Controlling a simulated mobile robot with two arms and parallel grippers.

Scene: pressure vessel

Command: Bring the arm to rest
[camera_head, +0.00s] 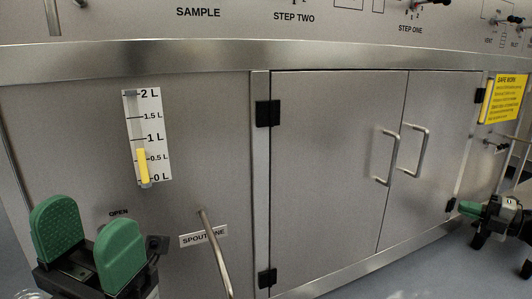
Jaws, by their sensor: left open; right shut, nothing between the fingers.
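My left gripper (88,240) is at the lower left, in front of the steel vessel cabinet (210,120). Its two green-padded fingers stand well apart with nothing between them. My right gripper (470,207) is at the right edge, beside the right end of the cabinet front. It is seen side-on and small, with its green tip pointing left, and it is shut and empty. Part of the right arm is cut off by the picture edge.
A level gauge (161,135) with a yellow bar is above my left gripper. A spout pipe (214,250) by the "SPOUT ONE" label (190,240) sticks out right of it. Two closed doors have handles (388,158). A yellow safety sign (504,98) hangs right.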

